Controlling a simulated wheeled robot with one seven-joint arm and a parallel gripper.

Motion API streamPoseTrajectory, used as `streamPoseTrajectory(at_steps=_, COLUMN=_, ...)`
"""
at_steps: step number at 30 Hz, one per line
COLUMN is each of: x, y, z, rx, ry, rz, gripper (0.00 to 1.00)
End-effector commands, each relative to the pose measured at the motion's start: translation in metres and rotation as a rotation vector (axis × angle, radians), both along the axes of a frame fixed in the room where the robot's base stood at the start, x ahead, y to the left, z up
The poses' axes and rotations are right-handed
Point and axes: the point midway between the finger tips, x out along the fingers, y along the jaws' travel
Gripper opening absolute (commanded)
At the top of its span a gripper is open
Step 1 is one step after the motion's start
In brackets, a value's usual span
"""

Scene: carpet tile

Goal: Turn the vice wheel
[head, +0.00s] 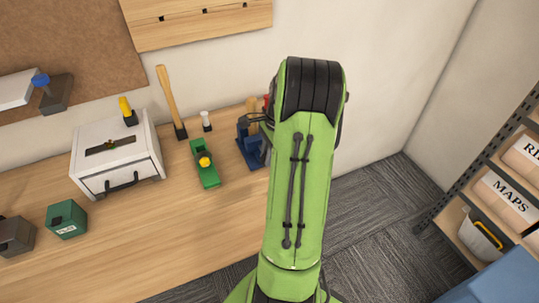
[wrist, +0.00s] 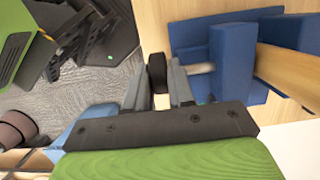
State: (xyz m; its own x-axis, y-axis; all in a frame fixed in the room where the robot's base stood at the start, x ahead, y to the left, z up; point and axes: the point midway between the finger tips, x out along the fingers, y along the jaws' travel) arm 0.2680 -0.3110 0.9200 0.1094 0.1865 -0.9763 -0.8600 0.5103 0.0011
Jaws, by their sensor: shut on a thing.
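The blue vice (wrist: 222,58) is at the upper right of the wrist view, with a grey shaft (wrist: 201,68) coming out of its near jaw. Its black wheel (wrist: 157,72) sits at the end of the shaft. My gripper (wrist: 157,82) is shut on the wheel, with one grey finger on each side of it. In the head view, the vice (head: 247,148) stands at the bench's right end. My green arm hides its right part, the wheel and my gripper there.
The wooden workbench (head: 150,240) holds a green tool with a yellow knob (head: 205,163), a hammer (head: 171,100), a white drawer box (head: 118,160) and a green box (head: 66,219). A shelf rack (head: 490,190) stands at the right. Carpeted floor (head: 375,205) lies clear between.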

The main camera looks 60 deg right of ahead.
Motion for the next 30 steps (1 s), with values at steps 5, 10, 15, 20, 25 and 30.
streamPoseTrajectory(at_steps=5, x=0.003, y=0.005, z=-0.002, rx=-0.136, ry=0.078, rz=0.007, gripper=0.00)
streamPoseTrajectory(at_steps=10, x=0.006, y=0.007, z=-0.002, rx=-0.276, ry=0.158, rz=0.007, gripper=0.00)
streamPoseTrajectory(at_steps=15, x=0.007, y=0.011, z=-0.004, rx=-0.413, ry=0.241, rz=0.008, gripper=0.00)
streamPoseTrajectory(at_steps=20, x=0.008, y=0.012, z=-0.005, rx=-0.534, ry=0.314, rz=0.007, gripper=0.00)
streamPoseTrajectory(at_steps=25, x=0.009, y=0.014, z=-0.006, rx=-0.645, ry=0.380, rz=0.005, gripper=0.00)
streamPoseTrajectory(at_steps=30, x=0.009, y=0.015, z=-0.007, rx=-0.727, ry=0.429, rz=0.005, gripper=0.00)
